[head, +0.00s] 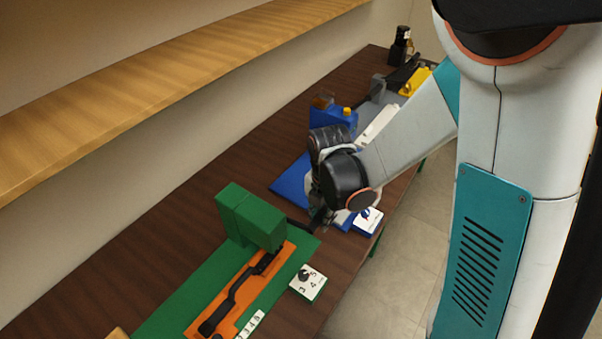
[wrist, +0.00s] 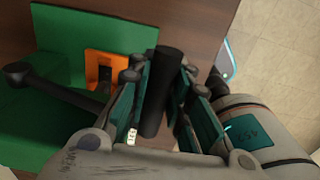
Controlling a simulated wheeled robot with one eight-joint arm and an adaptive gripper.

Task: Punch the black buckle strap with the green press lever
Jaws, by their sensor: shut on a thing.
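The green press (head: 250,217) stands on a green base at the lower left of the head view. Its orange bed (head: 205,325) holds the black buckle strap (head: 232,297), which runs lengthwise up to the press head. In the wrist view the orange part (wrist: 103,62) shows with a dark piece in its slot. My gripper (wrist: 160,95) is shut on the black cylindrical handle of the press lever (wrist: 163,75), beside the press. A dark lever rod (wrist: 65,90) runs from the left toward the fingers. In the head view my wrist mostly hides the handle.
A blue press (head: 333,115) stands behind my gripper and a yellow one (head: 415,80) farther back. A wooden shelf (head: 150,80) runs above the left side.

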